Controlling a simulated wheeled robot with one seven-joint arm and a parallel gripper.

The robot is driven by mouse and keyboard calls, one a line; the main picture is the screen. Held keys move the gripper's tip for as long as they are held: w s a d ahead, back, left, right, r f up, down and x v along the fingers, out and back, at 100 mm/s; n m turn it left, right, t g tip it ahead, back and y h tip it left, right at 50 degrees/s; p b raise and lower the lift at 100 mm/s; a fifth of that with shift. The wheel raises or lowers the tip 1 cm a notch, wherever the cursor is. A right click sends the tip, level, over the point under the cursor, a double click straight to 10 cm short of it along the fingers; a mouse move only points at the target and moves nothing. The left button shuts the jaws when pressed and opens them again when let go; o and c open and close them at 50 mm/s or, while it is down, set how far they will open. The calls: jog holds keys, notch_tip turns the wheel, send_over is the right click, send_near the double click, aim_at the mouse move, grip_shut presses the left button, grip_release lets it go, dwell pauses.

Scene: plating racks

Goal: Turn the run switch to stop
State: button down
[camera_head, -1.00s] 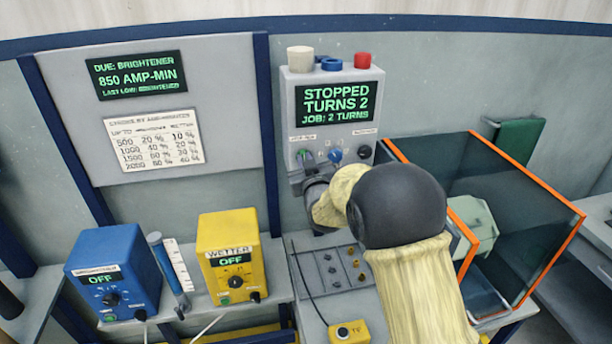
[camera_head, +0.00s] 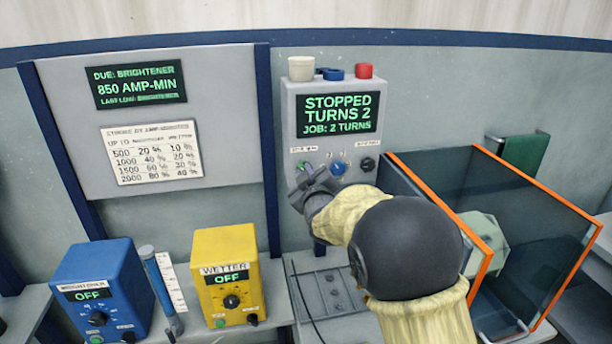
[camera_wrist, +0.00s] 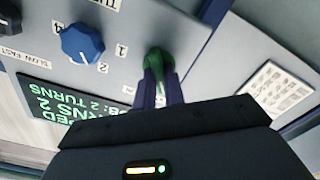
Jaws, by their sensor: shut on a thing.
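The grey control box (camera_head: 291,115) stands at the centre in the head view. Its screen (camera_head: 337,114) reads "STOPPED, TURNS 2, JOB: 2 TURNS". The green run switch (camera_head: 304,165) is the leftmost control on its lower front, and it also shows in the wrist view (camera_wrist: 160,57). My gripper (camera_head: 310,178) is at that switch. In the wrist view my gripper (camera_wrist: 158,80) has its two dark fingers closed on the green switch. The fingers hide part of the switch, so its exact angle cannot be told.
A blue knob (camera_head: 338,167) and a black knob (camera_head: 367,164) sit right of the switch. An orange-edged clear tank (camera_head: 530,200) stands close to my arm at right. Blue (camera_head: 100,290) and yellow (camera_head: 228,275) dosing boxes stand at left.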

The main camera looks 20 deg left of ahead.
jog(key=c, duration=1.5)
grip_release()
jog(key=b+v, duration=0.5)
jog(key=v, duration=1.2)
jog(key=shift+s+d, duration=0.15)
jog(key=shift+d, duration=0.05)
jog(key=shift+f, duration=0.1)
